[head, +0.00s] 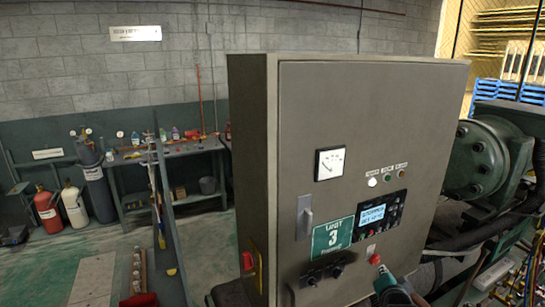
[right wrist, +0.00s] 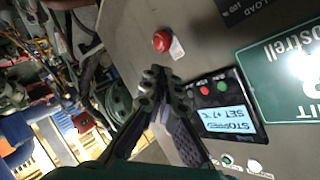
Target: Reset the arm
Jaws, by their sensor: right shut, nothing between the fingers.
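My right gripper (head: 384,274) shows at the bottom of the head view, just below the red mushroom button (head: 375,259) on the grey control cabinet (head: 430,110). In the right wrist view my right gripper (right wrist: 165,78) has its fingertips together with nothing between them. They are in front of the cabinet face, between the red button (right wrist: 161,41) and the controller display (right wrist: 218,118), which reads "STOPPED". I cannot tell whether the fingertips touch the panel. The display also shows in the head view (head: 373,215). My left gripper is not in view.
The cabinet has a dial gauge (head: 330,163), a door handle (head: 305,210), a green "3" sign (head: 332,237) and a red side switch (head: 248,261). Green machinery (head: 482,160) and hoses stand close on the right. A workbench (head: 180,150) and gas cylinders (head: 75,208) are at the back left.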

